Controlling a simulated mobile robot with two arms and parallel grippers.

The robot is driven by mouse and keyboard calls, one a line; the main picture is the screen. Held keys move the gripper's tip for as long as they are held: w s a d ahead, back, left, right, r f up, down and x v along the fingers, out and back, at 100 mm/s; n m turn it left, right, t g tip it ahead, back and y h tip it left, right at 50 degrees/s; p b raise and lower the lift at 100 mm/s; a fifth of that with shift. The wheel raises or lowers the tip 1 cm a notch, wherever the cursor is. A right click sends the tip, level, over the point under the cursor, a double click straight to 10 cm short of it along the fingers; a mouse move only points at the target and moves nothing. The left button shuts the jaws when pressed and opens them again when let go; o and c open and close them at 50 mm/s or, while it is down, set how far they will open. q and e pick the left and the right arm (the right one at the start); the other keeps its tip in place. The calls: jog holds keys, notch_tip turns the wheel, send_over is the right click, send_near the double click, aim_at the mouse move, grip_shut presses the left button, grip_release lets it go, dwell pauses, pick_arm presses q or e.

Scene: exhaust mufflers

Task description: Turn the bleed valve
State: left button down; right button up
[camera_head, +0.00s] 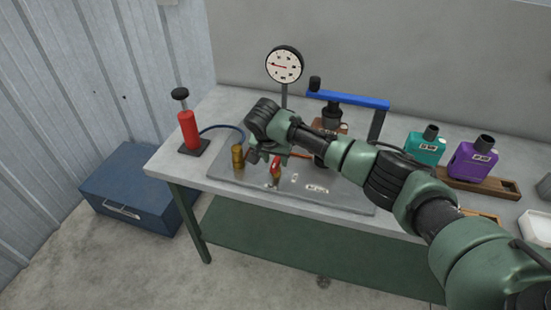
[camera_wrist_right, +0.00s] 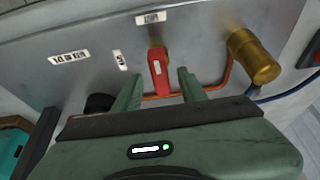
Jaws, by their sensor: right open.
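The bleed valve has a red lever handle (camera_head: 276,164) on a brass stem, low on the front of the grey plate on the bench. In the right wrist view the red lever (camera_wrist_right: 160,76) points toward my gripper. My right gripper (camera_head: 264,158) is open, right at the valve. In the wrist view its two fingers (camera_wrist_right: 161,84) stand on either side of the lever's end, with gaps visible on both sides. The gripper hides part of the valve in the head view. My left gripper is not in view.
A brass cylinder (camera_head: 237,158) stands close to the left of the valve. A round gauge (camera_head: 284,65) rises behind. A red hand pump (camera_head: 188,130) with a blue hose stands at left. A blue-handled press (camera_head: 347,100) and teal (camera_head: 424,147) and purple (camera_head: 474,160) bottles are rightward.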

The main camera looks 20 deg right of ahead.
jog(key=shift+w+d+f, duration=0.1)
jog(key=shift+w+f, duration=0.05)
jog(key=shift+f, duration=0.45)
grip_shut()
